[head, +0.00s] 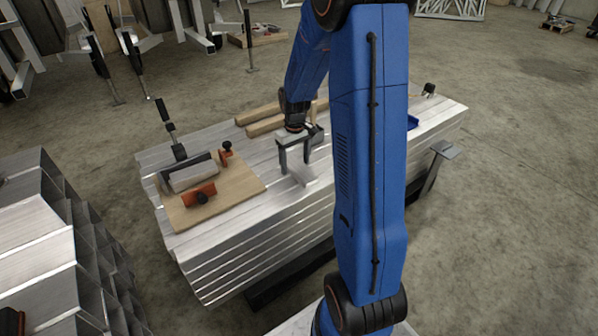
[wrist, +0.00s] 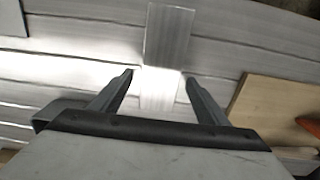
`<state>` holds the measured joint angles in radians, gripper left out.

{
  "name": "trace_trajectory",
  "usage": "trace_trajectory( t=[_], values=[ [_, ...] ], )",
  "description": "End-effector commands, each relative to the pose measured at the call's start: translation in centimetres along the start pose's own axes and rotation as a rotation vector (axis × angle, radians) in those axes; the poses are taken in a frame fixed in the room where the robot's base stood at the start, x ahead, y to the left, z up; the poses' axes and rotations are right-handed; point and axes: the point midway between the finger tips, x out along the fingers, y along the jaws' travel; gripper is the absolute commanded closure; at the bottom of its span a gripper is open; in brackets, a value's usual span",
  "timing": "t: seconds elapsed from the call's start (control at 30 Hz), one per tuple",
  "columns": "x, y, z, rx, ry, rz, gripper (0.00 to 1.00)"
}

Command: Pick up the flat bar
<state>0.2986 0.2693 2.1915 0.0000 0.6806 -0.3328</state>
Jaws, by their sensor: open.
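The flat bar (head: 301,176) is a short, light grey metal strip lying flat across the stacked aluminium beams, below my gripper in the head view. In the wrist view the flat bar (wrist: 168,38) runs from the top centre down between the fingers, with a bright glare on its lower part. My gripper (head: 296,166) points down over it, open and empty. In the wrist view the fingertips of my gripper (wrist: 159,77) are on either side of the bar, apart from it. I cannot tell the exact height of the fingertips above the beams.
A wooden board (head: 237,196) with orange-red clamps (head: 198,195) and a grey metal block (head: 188,176) lies to the left. Wooden bars (head: 265,125) lie behind my gripper. A blue item (head: 412,122) sits on the right end. Aluminium sections (head: 38,245) are stacked at left.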

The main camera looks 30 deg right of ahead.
Motion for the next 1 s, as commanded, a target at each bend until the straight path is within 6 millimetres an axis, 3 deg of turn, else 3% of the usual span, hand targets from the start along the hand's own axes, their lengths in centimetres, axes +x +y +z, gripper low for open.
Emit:
trace_trajectory(
  t=[0.17,0.4,0.73,1.0],
  values=[
    [0.0,0.0,0.0,0.0,0.0,0.0,0.34],
    [0.0,0.0,0.0,0.0,0.0,0.0,0.91],
    [-0.7,0.0,-0.1,0.0,0.002,0.001,0.93],
    [-4.8,0.0,-0.1,0.0,0.004,0.001,0.93]
  ],
)
